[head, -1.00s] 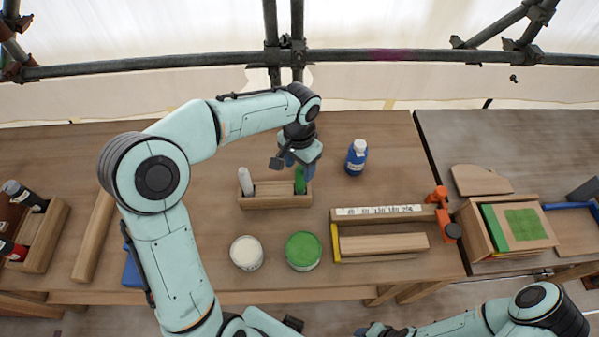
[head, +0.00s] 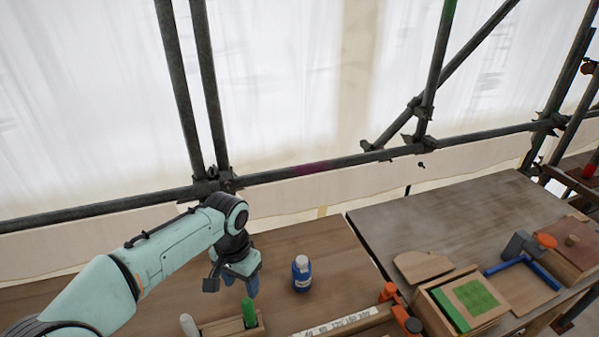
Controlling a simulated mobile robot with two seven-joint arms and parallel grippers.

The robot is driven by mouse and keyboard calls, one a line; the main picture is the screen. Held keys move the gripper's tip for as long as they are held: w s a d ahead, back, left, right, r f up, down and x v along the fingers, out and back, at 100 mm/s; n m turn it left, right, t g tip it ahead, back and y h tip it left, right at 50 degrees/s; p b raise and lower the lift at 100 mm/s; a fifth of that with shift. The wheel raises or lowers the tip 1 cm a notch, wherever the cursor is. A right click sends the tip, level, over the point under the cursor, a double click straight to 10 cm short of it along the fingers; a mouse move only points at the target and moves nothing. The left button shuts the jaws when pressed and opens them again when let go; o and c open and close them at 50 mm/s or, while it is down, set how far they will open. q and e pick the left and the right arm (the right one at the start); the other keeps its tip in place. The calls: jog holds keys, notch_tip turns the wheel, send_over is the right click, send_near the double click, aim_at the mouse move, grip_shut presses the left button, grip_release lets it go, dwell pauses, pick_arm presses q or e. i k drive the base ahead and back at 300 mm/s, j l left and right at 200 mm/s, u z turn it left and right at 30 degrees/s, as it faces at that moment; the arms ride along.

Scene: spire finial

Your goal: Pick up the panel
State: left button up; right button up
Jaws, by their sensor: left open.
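A flat wooden panel with a green square (head: 476,297) lies at the right, on or in a wooden box (head: 436,311) beside a green strip (head: 449,309). A plain light wooden board with a rounded edge (head: 422,265) lies just behind it. I cannot tell which of these is the panel meant. My left gripper (head: 252,287) is open and points down above the small wooden holder (head: 222,326), close to its green marker (head: 249,312), well left of both boards. Whether it touches the marker is unclear. My right gripper is out of view.
A blue bottle (head: 302,273) stands right of my left gripper. An orange clamp (head: 390,293) sits at the bench edge. A blue frame (head: 520,283) and a wooden box with a knob (head: 573,241) are at the right. Scaffold tubes (head: 300,170) cross behind the benches.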

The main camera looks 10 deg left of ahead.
aim_at(470, 301)
jog(key=k, duration=1)
